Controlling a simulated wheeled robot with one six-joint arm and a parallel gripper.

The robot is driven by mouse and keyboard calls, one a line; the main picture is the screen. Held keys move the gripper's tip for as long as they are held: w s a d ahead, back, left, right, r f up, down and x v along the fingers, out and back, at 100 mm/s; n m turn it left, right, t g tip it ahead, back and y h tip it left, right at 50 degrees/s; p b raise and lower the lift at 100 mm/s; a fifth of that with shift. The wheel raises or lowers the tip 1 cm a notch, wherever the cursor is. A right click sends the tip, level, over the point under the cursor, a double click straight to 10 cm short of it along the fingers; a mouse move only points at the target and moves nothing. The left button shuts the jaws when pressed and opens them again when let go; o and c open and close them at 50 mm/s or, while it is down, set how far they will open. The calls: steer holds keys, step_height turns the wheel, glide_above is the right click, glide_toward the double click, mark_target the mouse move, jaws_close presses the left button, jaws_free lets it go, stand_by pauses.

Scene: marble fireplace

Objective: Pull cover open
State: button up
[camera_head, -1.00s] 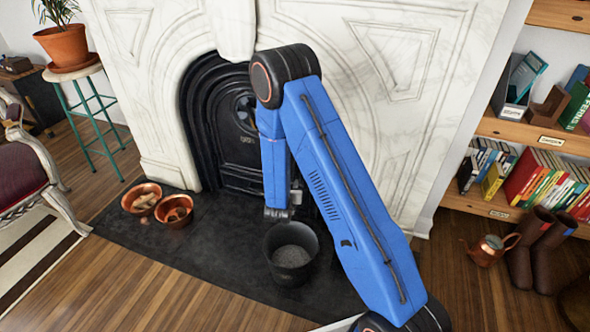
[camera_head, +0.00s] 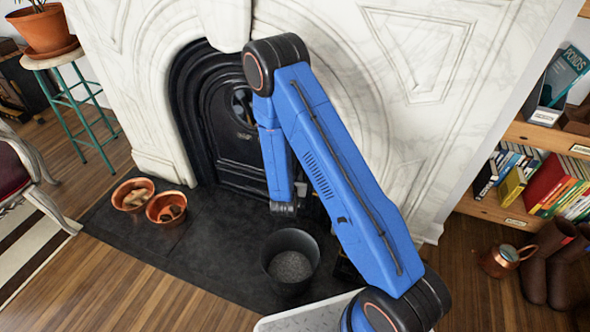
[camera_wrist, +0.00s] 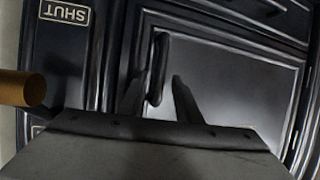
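The black fireplace cover (camera_head: 235,135) sits in the arched opening and stands closed. In the wrist view, its dark panel (camera_wrist: 235,85) fills the right side, with a black loop handle (camera_wrist: 158,68) standing out from it. My gripper (camera_wrist: 157,100) is open, its two fingers pointing at the panel on either side of the handle's lower part. I cannot tell whether they touch it. In the head view, my blue arm hides part of the cover, and the fingers are hard to make out.
A dark bucket (camera_head: 290,262) stands on the black hearth below my arm. Two copper bowls (camera_head: 133,194) sit at the hearth's left. In the wrist view, a brass-coloured knob (camera_wrist: 20,88) sticks out near a "SHUT" label (camera_wrist: 66,11). A bookshelf (camera_head: 520,175) stands at right.

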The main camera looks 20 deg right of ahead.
steer(key=shift+w+f, duration=0.1)
steer(key=shift+d, duration=0.1)
jaws_close()
